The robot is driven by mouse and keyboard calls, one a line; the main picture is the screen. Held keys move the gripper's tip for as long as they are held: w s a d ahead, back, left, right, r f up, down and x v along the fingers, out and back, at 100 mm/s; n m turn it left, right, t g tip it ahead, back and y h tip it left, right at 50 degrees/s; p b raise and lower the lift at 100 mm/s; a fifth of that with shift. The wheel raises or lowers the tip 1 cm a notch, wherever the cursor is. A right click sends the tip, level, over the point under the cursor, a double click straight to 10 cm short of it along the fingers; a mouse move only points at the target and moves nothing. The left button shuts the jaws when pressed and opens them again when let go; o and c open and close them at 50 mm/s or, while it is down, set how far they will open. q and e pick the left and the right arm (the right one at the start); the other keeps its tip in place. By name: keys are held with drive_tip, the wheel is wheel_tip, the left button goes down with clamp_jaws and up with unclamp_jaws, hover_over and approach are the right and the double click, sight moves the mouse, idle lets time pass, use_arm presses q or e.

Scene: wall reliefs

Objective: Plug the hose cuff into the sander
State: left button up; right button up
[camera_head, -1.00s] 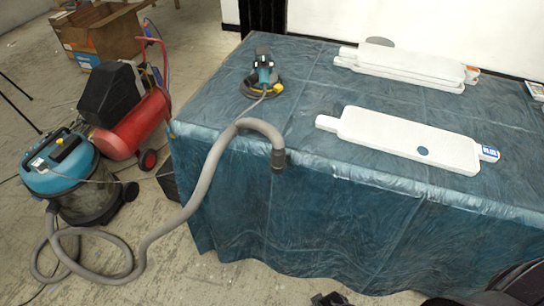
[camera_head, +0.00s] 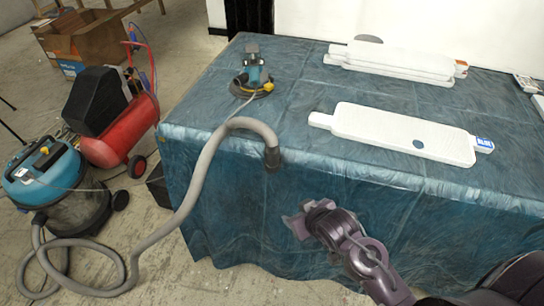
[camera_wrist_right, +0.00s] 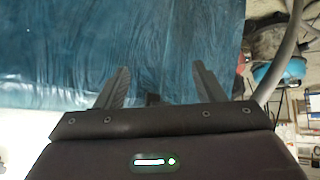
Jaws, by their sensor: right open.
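The grey hose (camera_head: 202,165) runs from the blue vacuum over the near edge of the covered table. Its dark cuff (camera_head: 272,158) hangs at the table's front edge, pointing down. The blue-and-grey sander (camera_head: 254,72) stands at the back left of the table, with its cable coiled around it. My right gripper (camera_head: 296,220) is in front of the table's draped side, below and slightly right of the cuff, apart from it. In the right wrist view its two fingers (camera_wrist_right: 160,88) are spread with nothing between them. My left gripper is not in view.
The table (camera_head: 290,130) has a blue plastic cover hanging down its front. White boards (camera_head: 405,135) lie on its right half and back. The vacuum (camera_head: 50,180), red compressor (camera_head: 125,130) and cardboard box (camera_head: 85,38) stand on the floor at left.

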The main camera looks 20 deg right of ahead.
sight(278, 154)
drive_tip(key=w+r+n+t+y, duration=0.1)
drive_tip(key=w+r+t+y, duration=0.1)
drive_tip(key=w, duration=0.1)
drive_tip(key=w+r+n+t+y, duration=0.1)
drive_tip(key=w+r+t+y, duration=0.1)
drive_tip(key=w, duration=0.1)
drive_tip(key=w+r+t+y, duration=0.2)
drive_tip(key=w+r, duration=0.1)
drive_tip(key=shift+w+d+n+t, duration=0.3)
drive_tip(key=shift+d+n+t, duration=0.1)
drive_tip(key=shift+w+d+r+y, duration=0.15)
drive_tip(key=shift+r+y, duration=0.3)
drive_tip(key=shift+y, duration=0.45)
drive_tip(key=shift+w+r+t, duration=0.1)
drive_tip(key=shift+w+t, duration=0.1)
drive_tip(key=shift+t, duration=0.1)
drive_tip(key=x, duration=0.7)
drive_tip(key=shift+w+f+p, duration=0.2)
drive_tip(key=shift+f+p, duration=0.05)
drive_tip(key=shift+p, duration=0.05)
drive_tip(key=c, duration=1.1)
drive_tip(key=shift+o, duration=0.2)
drive_tip(key=shift+r, duration=0.1)
